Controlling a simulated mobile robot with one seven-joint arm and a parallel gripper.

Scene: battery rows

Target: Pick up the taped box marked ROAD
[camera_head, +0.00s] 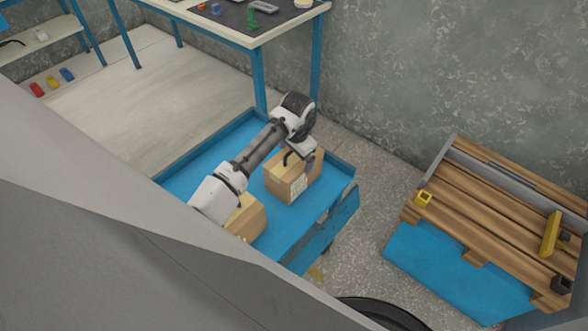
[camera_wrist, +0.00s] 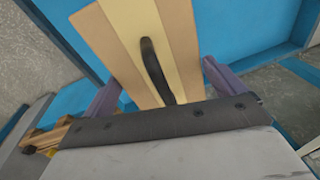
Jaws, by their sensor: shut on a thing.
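A taped cardboard box (camera_head: 290,185) sits at the right end of the blue cart tray, with a pale label on its front side. The label is too small to read, so I cannot tell whether it says ROAD. My gripper (camera_head: 300,160) is over this box, shut on it. In the wrist view the box's top (camera_wrist: 115,35) with its pale tape strip lies between the two purple fingers of my gripper (camera_wrist: 162,88). A dark curved piece crosses the tape. A second cardboard box (camera_head: 246,220) stands nearer, partly hidden by my arm; its marking is hidden.
The blue cart tray (camera_head: 205,160) has raised rims around the boxes. A workbench (camera_head: 235,35) with small items stands behind. A wooden-slatted pallet (camera_head: 490,215) with yellow pieces is at the right. Bare floor lies between cart and pallet.

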